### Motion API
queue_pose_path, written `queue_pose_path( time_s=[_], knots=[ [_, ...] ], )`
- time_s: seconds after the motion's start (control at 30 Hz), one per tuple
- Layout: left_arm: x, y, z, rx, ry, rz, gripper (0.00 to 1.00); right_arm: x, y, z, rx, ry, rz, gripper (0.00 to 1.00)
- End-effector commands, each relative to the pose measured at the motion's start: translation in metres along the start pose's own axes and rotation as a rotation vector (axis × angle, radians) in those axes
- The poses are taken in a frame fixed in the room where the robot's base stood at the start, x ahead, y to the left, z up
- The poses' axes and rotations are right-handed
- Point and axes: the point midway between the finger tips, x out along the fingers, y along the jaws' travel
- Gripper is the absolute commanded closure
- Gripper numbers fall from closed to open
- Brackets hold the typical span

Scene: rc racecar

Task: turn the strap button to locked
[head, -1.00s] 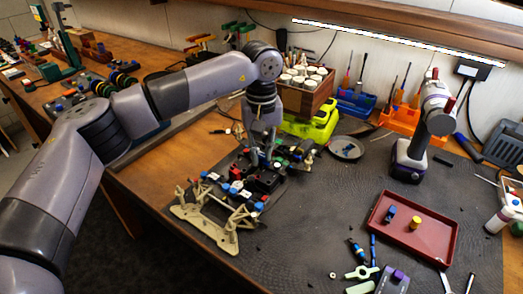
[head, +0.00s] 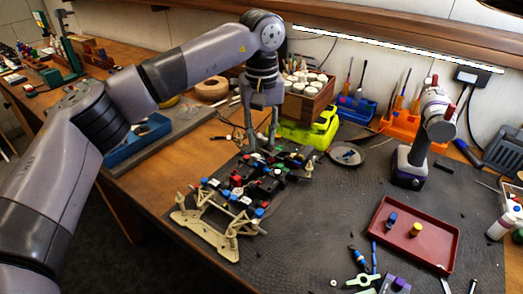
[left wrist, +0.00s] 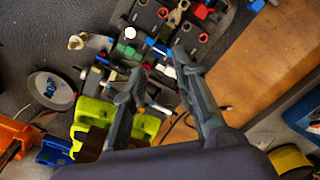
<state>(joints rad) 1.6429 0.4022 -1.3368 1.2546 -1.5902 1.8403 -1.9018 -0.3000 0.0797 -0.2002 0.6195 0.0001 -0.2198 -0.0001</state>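The RC car chassis (head: 200,233) lies on the dark mat at the middle left, with cream end frames and a black centre carrying several small red, blue, green, white and black parts. The strap button cannot be told apart from these small parts. My left gripper (head: 260,146) is above the far end of the chassis, pointing down, its fingers apart. In the left wrist view the left gripper (left wrist: 158,62) is open, with nothing seen held between its fingers; a small white block and a blue part show beyond the tips. My right gripper is not in view.
A red tray (head: 440,245) with a blue and a yellow part is at the right. A round grey dish (head: 346,153), a lime-green case (head: 310,132) and a drill (head: 412,160) stand behind. The mat between chassis and tray is mostly clear.

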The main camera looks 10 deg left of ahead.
Motion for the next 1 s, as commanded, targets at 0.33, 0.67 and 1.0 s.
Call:
queue_pose_path(
  time_s=[0.33,0.67,1.0],
  knots=[
    [-0.049,0.001,0.000,0.002,0.000,0.001,0.74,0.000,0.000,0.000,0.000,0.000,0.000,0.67],
    [-0.052,0.000,0.000,0.002,-0.001,0.000,0.74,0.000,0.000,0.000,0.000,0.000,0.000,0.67],
    [-0.118,0.000,0.000,0.001,0.000,0.001,0.74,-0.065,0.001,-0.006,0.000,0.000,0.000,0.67]
  ],
)
